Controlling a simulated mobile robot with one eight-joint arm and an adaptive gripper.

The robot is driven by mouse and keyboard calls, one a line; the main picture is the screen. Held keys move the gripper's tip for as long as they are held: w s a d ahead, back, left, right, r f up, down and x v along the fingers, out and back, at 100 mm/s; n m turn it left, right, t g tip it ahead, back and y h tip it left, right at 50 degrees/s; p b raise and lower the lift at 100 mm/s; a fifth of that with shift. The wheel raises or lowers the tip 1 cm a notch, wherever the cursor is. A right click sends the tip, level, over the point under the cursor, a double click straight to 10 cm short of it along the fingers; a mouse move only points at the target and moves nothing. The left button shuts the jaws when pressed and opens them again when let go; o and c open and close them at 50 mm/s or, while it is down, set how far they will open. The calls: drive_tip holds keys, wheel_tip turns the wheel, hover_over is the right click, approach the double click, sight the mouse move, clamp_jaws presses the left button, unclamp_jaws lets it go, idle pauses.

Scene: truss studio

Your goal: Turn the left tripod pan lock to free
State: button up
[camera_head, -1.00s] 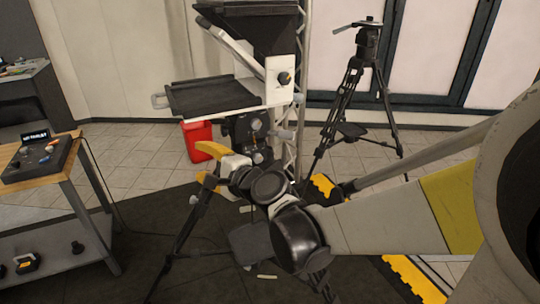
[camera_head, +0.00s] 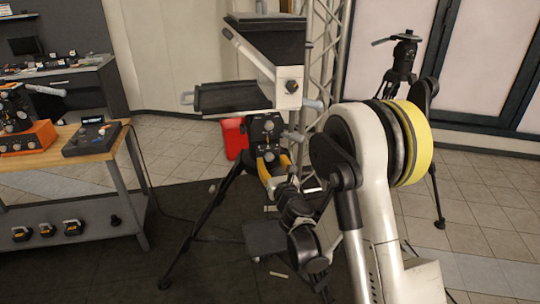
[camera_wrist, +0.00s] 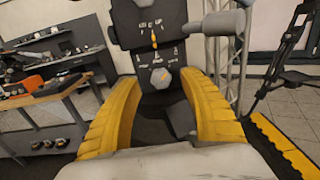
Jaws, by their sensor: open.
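The left tripod (camera_head: 200,222) stands in the middle of the head view, bearing a teleprompter-like rig (camera_head: 235,97). Its dark head panel (camera_head: 262,128) carries round controls; in the wrist view this panel (camera_wrist: 140,40) shows white markings, a small orange-tipped pointer (camera_wrist: 154,40) and, below, a grey faceted knob (camera_wrist: 162,78) with an orange mark. I cannot read which control is the pan lock. My gripper (camera_wrist: 158,84) is open, its yellow fingers either side of the grey knob in the picture; contact cannot be told. In the head view, my gripper (camera_head: 274,168) is partly hidden by my arm.
A grey handle or bar (camera_wrist: 215,22) juts out just right of the panel. A metal truss (camera_head: 318,60) rises behind. A second tripod (camera_head: 402,62) stands at right, partly behind my arm. A wooden-topped bench (camera_head: 60,150) with devices is at left. Dark floor lies between.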

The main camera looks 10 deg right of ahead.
sight(270, 157)
drive_tip(key=shift+w+b, duration=0.4)
drive_tip(key=shift+w, duration=1.5)
clamp_jaws()
